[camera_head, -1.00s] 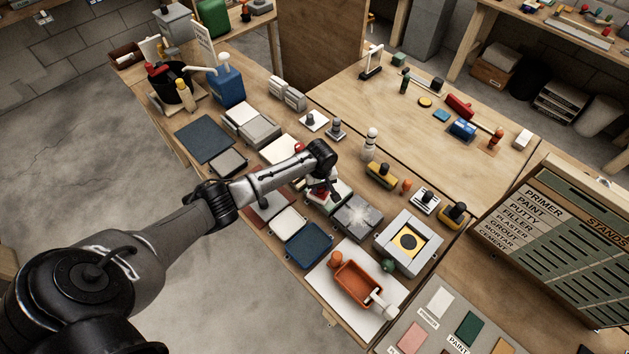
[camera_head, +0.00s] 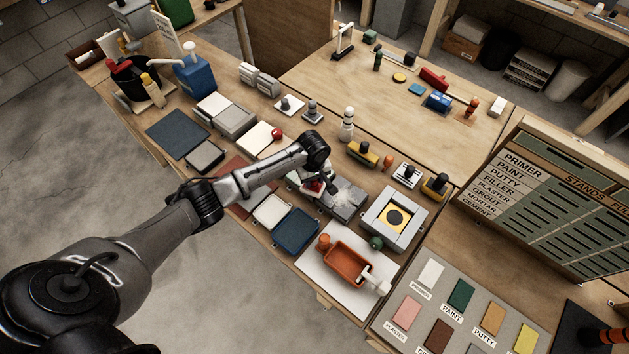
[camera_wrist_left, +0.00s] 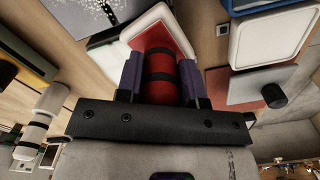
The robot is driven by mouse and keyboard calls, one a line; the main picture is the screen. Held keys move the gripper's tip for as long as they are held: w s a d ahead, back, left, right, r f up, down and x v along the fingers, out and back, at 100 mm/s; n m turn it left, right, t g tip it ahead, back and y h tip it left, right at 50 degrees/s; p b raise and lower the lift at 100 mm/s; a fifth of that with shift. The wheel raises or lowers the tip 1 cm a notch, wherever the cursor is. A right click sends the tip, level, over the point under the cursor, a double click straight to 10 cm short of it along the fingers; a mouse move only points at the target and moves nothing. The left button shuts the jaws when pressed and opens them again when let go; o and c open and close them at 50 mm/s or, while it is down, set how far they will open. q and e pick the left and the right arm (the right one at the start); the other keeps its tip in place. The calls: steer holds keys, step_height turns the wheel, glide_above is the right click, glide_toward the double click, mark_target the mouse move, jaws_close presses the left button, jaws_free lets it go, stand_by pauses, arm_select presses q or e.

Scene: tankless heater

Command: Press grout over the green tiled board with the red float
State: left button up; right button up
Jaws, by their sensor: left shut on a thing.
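My left gripper (camera_head: 322,189) is shut on the red float. In the left wrist view, the float's red handle (camera_wrist_left: 161,72) with black bands stands between the two fingers (camera_wrist_left: 162,82). A red plate with a pale, round-cornered border lies beyond the handle. In the head view, only a little of the red float (camera_head: 313,184) shows below the wrist. It is low over a pale board in the bench's middle row. The arm and float hide most of that board, so I cannot make out green tiles or whether the float touches it. My right gripper is not in view.
A grey board with a white splash (camera_head: 346,198) lies just right of the gripper. A blue tray (camera_head: 296,232) and an orange trough (camera_head: 347,264) are nearer the front. A yellow-handled tool (camera_head: 362,153) and a white bottle-like piece (camera_head: 347,125) stand behind.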

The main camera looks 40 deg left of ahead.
arm_select(q)
steer(key=shift+a, duration=0.8)
steer(key=shift+a+p, duration=0.35)
steer(key=shift+a, duration=1.2)
steer(key=shift+s+a+f, duration=0.1)
steer(key=shift+s+a, duration=0.05)
steer(key=shift+a, duration=2.85)
step_height(320, 180, up, 2)
steer(key=shift+d+r+p, duration=0.1)
steer(key=shift+r+p, duration=0.15)
steer(key=shift+p, duration=0.75)
step_height(320, 180, up, 6)
steer(key=p, duration=0.6)
steer(key=shift+f+p, duration=0.2)
steer(key=shift+p, duration=0.2)
